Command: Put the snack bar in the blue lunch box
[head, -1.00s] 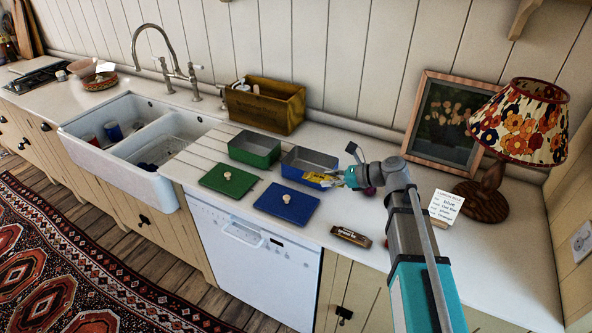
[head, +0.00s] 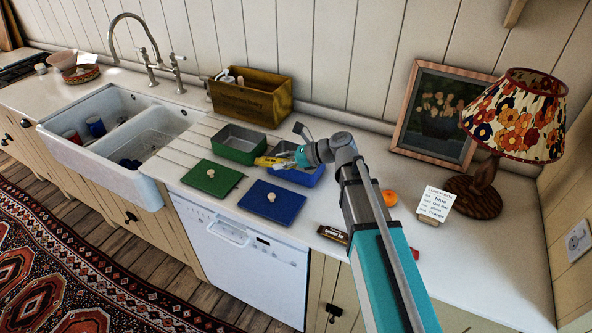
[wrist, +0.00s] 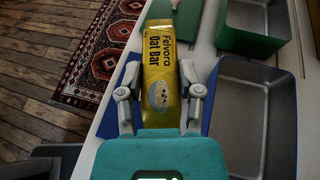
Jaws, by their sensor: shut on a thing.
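The snack bar, a yellow packet reading "Felvora Oat Bar" (wrist: 160,62), is held between the two fingers of my gripper (wrist: 159,78). In the head view the bar (head: 270,161) sticks out leftward from my gripper (head: 290,158), raised near the open blue lunch box (head: 305,181). The wrist view shows the lunch box's empty grey inside (wrist: 266,115) to the right of the bar. The bar there overlaps the blue lid (wrist: 209,100). My arm hides part of the lunch box in the head view.
A green box (head: 240,145) stands left of the blue one. The green lid (head: 212,177) and blue lid (head: 272,201) lie in front. A dark bar (head: 332,234), an orange fruit (head: 390,197), a note card (head: 436,205) and a lamp (head: 510,120) are also on the counter.

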